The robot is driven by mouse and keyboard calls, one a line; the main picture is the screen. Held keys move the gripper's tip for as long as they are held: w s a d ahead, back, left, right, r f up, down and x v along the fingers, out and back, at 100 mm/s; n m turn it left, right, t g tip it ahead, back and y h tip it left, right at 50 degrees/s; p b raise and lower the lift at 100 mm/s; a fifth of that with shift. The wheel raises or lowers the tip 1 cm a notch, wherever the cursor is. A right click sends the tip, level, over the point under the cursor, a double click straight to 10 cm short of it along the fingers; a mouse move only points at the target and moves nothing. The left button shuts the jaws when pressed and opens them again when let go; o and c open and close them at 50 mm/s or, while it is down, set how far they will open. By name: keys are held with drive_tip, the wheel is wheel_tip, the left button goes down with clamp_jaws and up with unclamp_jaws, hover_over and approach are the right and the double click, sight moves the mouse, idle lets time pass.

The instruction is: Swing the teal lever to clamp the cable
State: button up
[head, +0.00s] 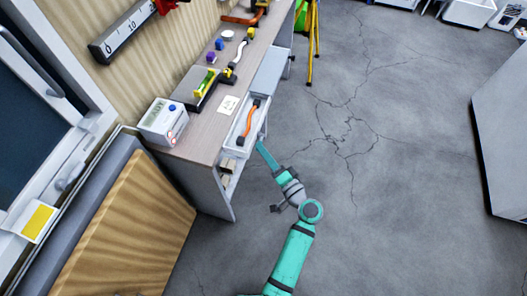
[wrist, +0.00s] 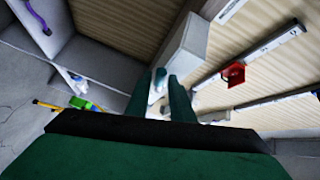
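My gripper (head: 262,146) is at the front edge of the workbench, beside the open drawer. In the wrist view its two dark green fingers (wrist: 160,76) stand apart, with pale things showing through the gap. I see nothing held between them. An orange, cable-like piece with dark ends (head: 249,124) lies in the white drawer (head: 236,146). I cannot tell whether it is the task's cable. I cannot make out a teal lever apart from my own teal arm.
The workbench (head: 205,131) holds a white box with a blue button (head: 164,122), a dark tray with a yellow-green item (head: 207,82) and small coloured blocks. A brown-fronted panel (head: 135,225) stands at the lower left. Open cracked floor (head: 385,170) lies to the right.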

drive_tip(key=shift+w, duration=0.15)
drive_tip(key=shift+a, duration=0.1)
clamp_jaws()
drive_tip(key=shift+r, duration=0.1)
drive_tip(key=shift+r+m+g+h, duration=0.4)
drive_tip(key=shift+r+m+g, duration=0.35)
drive_tip(key=shift+m, duration=0.35)
drive_tip(key=shift+f, duration=0.1)
unclamp_jaws()
